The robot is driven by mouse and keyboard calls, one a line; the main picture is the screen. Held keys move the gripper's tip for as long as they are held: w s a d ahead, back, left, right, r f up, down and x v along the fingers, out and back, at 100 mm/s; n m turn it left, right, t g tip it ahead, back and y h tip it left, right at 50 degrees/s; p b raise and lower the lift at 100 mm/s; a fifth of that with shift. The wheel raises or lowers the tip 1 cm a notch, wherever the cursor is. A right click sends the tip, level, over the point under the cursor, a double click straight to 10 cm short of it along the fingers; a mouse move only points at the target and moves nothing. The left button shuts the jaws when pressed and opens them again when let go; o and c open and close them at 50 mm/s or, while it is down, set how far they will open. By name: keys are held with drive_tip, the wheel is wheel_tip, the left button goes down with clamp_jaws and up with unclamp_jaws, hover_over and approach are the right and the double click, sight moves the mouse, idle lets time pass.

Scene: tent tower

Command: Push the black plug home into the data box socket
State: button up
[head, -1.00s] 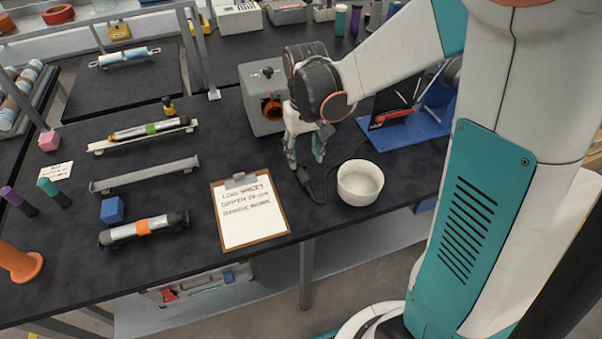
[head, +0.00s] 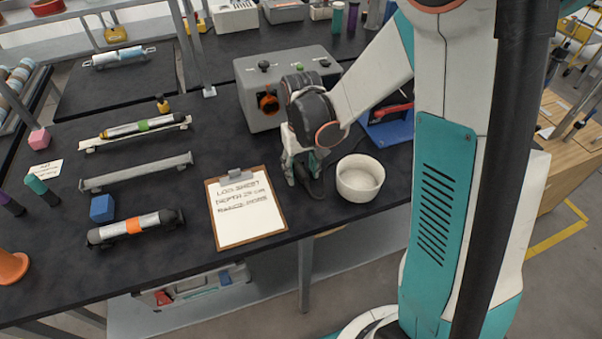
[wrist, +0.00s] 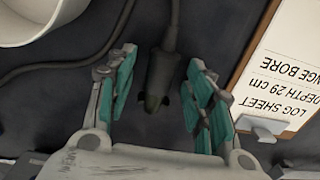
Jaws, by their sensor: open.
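The black plug (wrist: 160,82) lies on the dark bench top with its cable running from one end. In the wrist view it sits between the two teal-padded fingers of my gripper (wrist: 161,70), with gaps visible on both sides. My gripper (head: 304,178) is open and low over the bench in the head view, where it mostly hides the plug. The grey data box (head: 252,84) stands behind my gripper. Its orange-rimmed round socket (head: 268,101) is on the front face and looks empty.
A white bowl (head: 359,187) stands close to the right of my gripper. A clipboard with a log sheet (head: 243,208) lies to the left. A blue stand (head: 388,128) is at the back right. Bench space between clipboard and data box is clear.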

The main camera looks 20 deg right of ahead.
clamp_jaws()
drive_tip(key=shift+r, duration=0.1)
